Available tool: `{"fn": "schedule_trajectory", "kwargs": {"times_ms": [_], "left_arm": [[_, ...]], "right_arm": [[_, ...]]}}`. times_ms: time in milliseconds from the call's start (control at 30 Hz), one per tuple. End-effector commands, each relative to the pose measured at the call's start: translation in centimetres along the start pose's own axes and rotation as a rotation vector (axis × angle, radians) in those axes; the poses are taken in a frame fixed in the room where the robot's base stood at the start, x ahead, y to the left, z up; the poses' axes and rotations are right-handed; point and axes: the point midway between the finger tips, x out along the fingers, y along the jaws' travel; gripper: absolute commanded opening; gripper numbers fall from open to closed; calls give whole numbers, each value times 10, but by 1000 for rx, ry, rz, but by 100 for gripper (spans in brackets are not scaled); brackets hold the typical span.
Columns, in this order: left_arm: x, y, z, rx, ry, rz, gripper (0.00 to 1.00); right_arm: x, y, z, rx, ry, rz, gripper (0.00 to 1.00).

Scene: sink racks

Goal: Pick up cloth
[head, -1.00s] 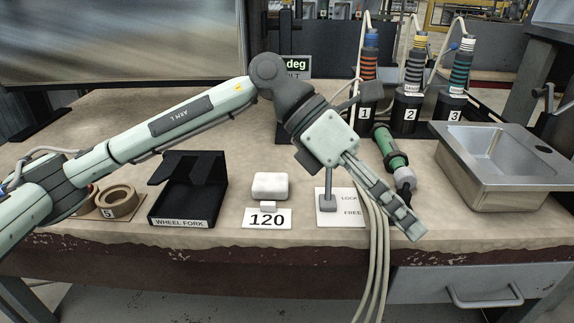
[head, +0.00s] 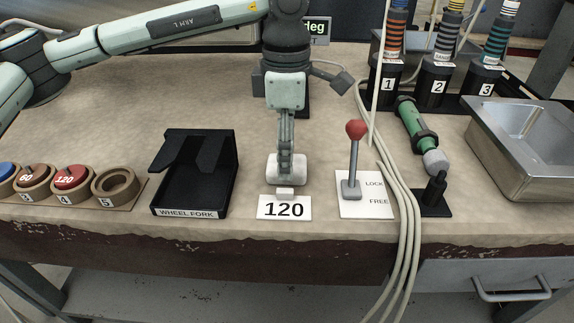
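A white, block-shaped pad, which I take to be the cloth (head: 299,172), lies on the bench just behind the card marked 120 (head: 284,208). My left gripper (head: 285,170) points straight down at it. Its narrow fingers overlap the middle of the cloth, hiding part of it. I cannot tell whether the fingers are closed on it or only touch it. My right gripper is not in view.
A black wheel fork holder (head: 190,200) stands left of the cloth. A red-knobbed lever (head: 354,160) stands close on the right. Cables (head: 402,215), a green tool (head: 414,125) and a metal sink (head: 530,145) lie farther right. Numbered round holders (head: 115,188) sit at left.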

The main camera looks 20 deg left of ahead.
Motion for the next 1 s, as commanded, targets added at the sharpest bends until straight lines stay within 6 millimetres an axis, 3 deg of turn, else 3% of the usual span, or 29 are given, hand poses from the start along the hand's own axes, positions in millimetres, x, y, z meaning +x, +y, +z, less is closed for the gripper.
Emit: {"fn": "schedule_trajectory", "kwargs": {"times_ms": [133, 400, 700, 1000], "left_arm": [[18, 0, 0, 1, 0, -1, 57], [22, 0, 1, 2, -3, 0, 57], [21, 0, 1, 2, -3, 0, 23], [18, 0, 1, 1, -3, 1, 22]], "right_arm": [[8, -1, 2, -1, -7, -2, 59], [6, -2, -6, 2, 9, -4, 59], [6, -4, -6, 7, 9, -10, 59], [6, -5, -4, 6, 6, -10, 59]]}}
